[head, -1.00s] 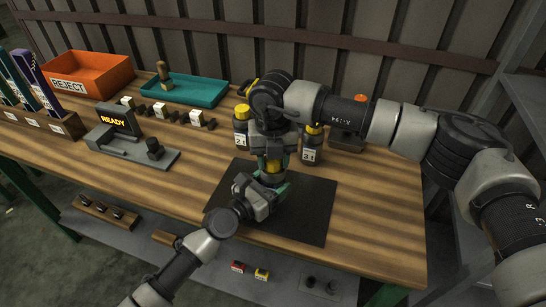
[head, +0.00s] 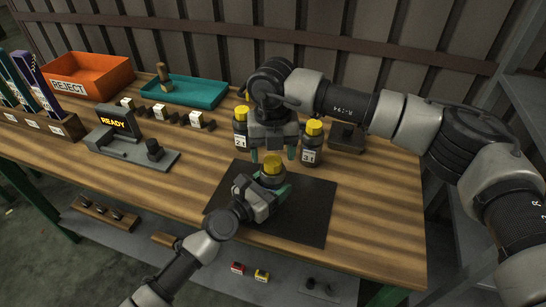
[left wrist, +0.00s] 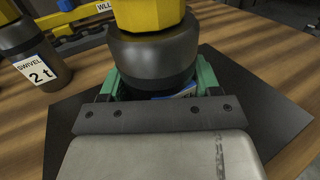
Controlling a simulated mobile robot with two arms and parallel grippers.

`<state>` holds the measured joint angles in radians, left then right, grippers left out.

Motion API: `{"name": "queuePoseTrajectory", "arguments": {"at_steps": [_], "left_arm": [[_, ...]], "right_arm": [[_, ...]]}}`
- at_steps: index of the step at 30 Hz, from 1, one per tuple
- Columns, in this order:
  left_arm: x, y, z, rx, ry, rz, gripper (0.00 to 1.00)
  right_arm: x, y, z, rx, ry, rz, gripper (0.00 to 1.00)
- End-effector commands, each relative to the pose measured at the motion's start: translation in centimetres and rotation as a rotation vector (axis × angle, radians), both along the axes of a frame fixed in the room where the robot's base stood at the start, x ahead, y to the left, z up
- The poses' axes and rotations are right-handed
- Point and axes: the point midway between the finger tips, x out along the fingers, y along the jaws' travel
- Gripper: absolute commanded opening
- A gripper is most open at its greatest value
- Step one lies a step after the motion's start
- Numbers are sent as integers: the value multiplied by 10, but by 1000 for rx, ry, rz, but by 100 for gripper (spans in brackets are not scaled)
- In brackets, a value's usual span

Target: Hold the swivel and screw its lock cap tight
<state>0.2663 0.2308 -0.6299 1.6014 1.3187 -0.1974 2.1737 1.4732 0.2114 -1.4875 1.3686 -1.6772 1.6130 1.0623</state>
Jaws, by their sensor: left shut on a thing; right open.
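The swivel (head: 270,180) stands on the black mat (head: 311,215), a dark body with a yellow lock cap (head: 272,162) on top. My left gripper (head: 271,188) is shut on the swivel's body low down. In the left wrist view the dark swivel body (left wrist: 152,62) sits between the green fingers, below the yellow lock cap (left wrist: 148,14). Most of its label is hidden by the gripper. My right gripper (head: 273,155) is open and empty, just above and behind the cap, its fingers pointing down. Whether the cap is fully tight cannot be told.
A scale-like device reading READY (head: 119,124), a teal tray (head: 190,92) and an orange REJECT bin (head: 92,75) are farther left. The mat's right side is clear.

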Motion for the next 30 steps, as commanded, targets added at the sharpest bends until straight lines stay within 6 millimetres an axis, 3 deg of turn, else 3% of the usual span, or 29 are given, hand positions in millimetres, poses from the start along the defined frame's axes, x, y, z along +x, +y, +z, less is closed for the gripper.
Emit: {"name": "queuePoseTrajectory", "arguments": {"at_steps": [6, 12, 18, 28, 29, 30], "left_arm": [[0, 0, -1, 1, 4, -1, 23], [0, 0, -1, 0, 3, -1, 23], [0, 0, -1, 0, 3, -1, 23], [0, 0, -1, 0, 3, -1, 23], [0, 0, -1, 0, 3, -1, 64], [0, 0, -1, 0, 3, -1, 70]], "right_arm": [[1, 0, 50, 1, -5, -1, 68], [1, 0, 82, 1, -3, -2, 68], [1, 0, 94, 0, -2, -2, 68], [1, 0, 94, 0, -1, -2, 68], [1, 0, 94, 0, -1, -2, 68], [1, 0, 94, 0, -1, -2, 68]]}}
